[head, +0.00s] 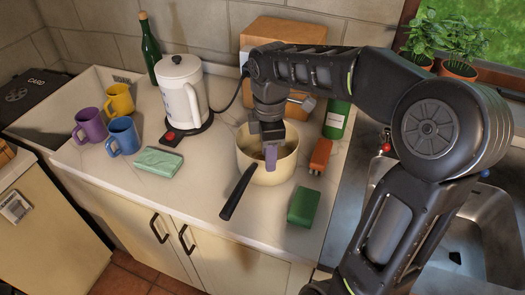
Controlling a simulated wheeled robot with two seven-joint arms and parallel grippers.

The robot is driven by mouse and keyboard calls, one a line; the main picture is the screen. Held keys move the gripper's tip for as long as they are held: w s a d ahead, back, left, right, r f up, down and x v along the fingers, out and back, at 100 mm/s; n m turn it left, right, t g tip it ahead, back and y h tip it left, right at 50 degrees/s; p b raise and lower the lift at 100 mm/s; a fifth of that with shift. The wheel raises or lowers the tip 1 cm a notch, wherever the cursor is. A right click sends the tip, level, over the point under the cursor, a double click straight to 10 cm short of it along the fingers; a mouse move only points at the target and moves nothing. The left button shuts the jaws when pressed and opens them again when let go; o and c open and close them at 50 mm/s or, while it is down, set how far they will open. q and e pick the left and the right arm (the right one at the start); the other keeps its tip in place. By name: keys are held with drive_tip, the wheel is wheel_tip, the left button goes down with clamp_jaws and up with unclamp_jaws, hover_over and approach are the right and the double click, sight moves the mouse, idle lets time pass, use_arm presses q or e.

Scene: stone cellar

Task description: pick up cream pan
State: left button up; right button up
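The cream pan (290,171) stands on the white counter, upright, with its black handle (238,194) pointing toward the front left. My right gripper (271,160) reaches down over the pan from above. A purple finger shows at the pan's near side, close to the rim and the handle's root. The other finger is not clearly visible, so I cannot tell whether the gripper is open or shut on the rim. My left gripper is not in view.
A white kettle (182,97), a green bottle (150,50) and several mugs (123,135) stand to the left. A green cloth (158,162) lies nearer. Right of the pan are a red-brown block (320,156) and a green sponge (303,207). The sink (485,235) is at right.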

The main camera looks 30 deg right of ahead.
sight(268, 183)
drive_tip(key=shift+s, duration=0.1)
drive_tip(key=shift+f, duration=0.1)
drive_tip(key=shift+f, duration=1.2)
wheel_tip(268, 183, down, 5)
drive_tip(key=shift+a+f+p, duration=0.1)
drive_tip(key=shift+p, duration=0.6)
drive_tip(key=shift+c, duration=0.3)
clamp_jaws()
